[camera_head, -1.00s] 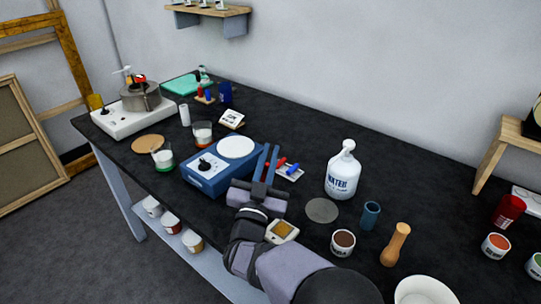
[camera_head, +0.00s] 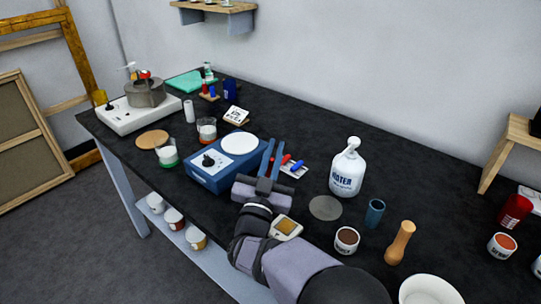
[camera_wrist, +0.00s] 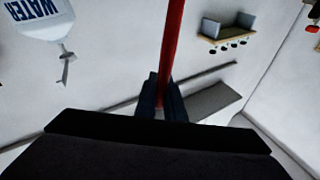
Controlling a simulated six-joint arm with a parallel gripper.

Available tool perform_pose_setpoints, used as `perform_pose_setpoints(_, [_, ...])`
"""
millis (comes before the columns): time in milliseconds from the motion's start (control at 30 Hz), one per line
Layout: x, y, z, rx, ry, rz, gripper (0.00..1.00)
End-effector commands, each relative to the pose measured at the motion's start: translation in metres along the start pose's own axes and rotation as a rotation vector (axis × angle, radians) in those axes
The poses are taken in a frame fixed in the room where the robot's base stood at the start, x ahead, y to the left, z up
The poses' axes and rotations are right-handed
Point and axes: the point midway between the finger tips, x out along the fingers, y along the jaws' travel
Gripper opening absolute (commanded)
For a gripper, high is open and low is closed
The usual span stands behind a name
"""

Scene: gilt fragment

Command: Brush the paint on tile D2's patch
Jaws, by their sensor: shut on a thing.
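My gripper (camera_head: 269,152) is over the bench beside the blue device with the round white plate. In the wrist view its fingers (camera_wrist: 162,98) are shut on a red rod (camera_wrist: 172,45), which runs up out of the picture; neither of its ends shows there. In the head view a red piece (camera_head: 286,159) shows just right of the fingers; I cannot tell if it is the same rod. A small pale tile (camera_head: 287,237) with a golden-brown patch lies beside my wrist, partly hidden by it. No D2 label can be read.
A white water bottle (camera_head: 347,170), a grey disc (camera_head: 325,208), a blue cup (camera_head: 375,212), a brown-filled jar (camera_head: 346,239) and a wooden handle (camera_head: 399,243) stand to the right. The blue device (camera_head: 207,173) is close left. Dark bench is bare behind the bottle.

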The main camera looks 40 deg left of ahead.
Motion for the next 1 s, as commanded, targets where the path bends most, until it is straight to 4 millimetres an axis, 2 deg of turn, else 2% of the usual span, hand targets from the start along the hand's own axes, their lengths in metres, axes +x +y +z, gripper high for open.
perform_pose_setpoints(267, [0.002, 0.001, 0.001, 0.000, -0.001, 0.000, 0.00])
perform_pose_setpoints(700, [-0.020, -0.011, -0.003, 0.001, -0.001, -0.001, 0.00])
perform_pose_setpoints(1000, [-0.021, -0.011, -0.003, 0.000, -0.001, 0.000, 0.00])
